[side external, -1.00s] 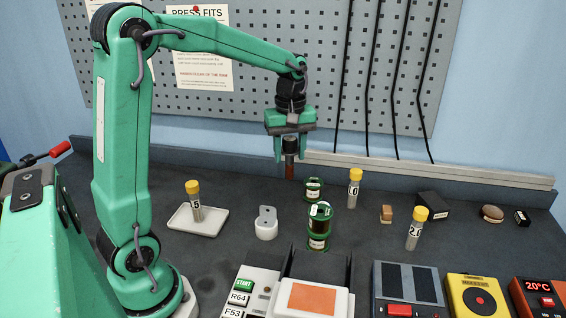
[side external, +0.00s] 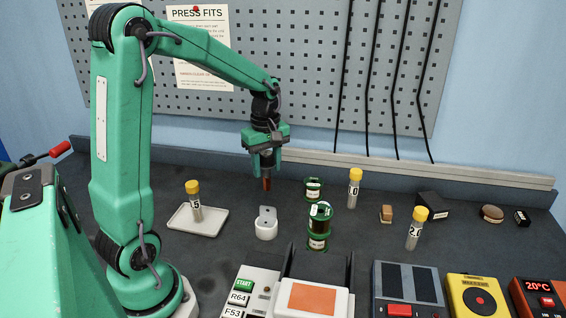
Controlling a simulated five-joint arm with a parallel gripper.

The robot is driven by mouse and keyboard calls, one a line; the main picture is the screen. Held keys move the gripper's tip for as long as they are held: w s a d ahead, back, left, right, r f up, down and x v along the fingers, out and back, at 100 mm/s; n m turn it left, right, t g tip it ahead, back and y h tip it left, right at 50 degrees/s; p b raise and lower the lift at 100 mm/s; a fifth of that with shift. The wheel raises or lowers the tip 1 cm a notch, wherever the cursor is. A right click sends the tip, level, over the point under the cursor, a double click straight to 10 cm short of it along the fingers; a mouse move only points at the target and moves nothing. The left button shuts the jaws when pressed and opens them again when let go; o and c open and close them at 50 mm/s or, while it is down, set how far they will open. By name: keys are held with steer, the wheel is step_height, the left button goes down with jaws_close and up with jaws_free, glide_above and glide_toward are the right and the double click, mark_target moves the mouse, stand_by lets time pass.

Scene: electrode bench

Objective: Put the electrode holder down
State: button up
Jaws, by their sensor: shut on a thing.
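My gripper (side external: 266,163) is shut on the electrode holder (side external: 267,183), a slim dark piece with a reddish-brown lower end. The holder hangs upright below the fingers, in the air above the bench. A small white stand (side external: 266,230) with a rounded base and an upright back is below it in the picture, nearer the camera. The upper part of the holder is hidden between the fingers.
A white tray (side external: 181,222) holding a yellow-capped vial (side external: 194,200) is to the left. Green-rimmed spools (side external: 319,240) and more yellow-capped vials (side external: 354,190) stand to the right. Instruments (side external: 408,290) line the front edge. Dark bench is bare around the white stand.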

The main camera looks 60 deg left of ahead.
steer(key=s+a+f, duration=0.1)
steer(key=a+f, duration=0.6)
steer(key=a, duration=0.4)
steer(key=shift+a, duration=0.25)
steer(key=shift+s, duration=0.1)
steer(key=shift+f, duration=1.95)
steer(key=shift+f, duration=0.1)
steer(key=o, duration=1.1)
steer(key=shift+o, duration=0.2)
step_height(320, 180, up, 12)
